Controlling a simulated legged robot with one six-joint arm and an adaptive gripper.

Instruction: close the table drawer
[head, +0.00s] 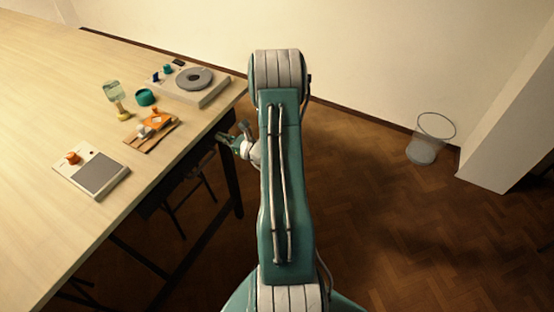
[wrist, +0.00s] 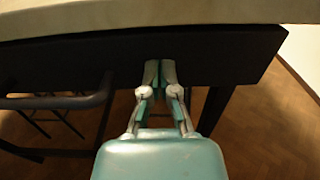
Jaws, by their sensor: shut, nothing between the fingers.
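The pale-topped table (head: 60,120) fills the left of the head view. Its dark front panel (wrist: 225,62) runs under the tabletop edge in the wrist view. I cannot make out a separate drawer front or handle on it, nor how far any drawer stands out. My gripper (wrist: 160,68) is shut and empty, its fingertips against or just in front of this panel; contact cannot be told. In the head view my gripper (head: 222,138) is beside the table's right edge, near the far corner, partly hidden by my arm.
A dark-framed piece of furniture (wrist: 100,98) stands under the table at left. A wire bin (head: 422,152) stands by the wall. Floor at right is clear.

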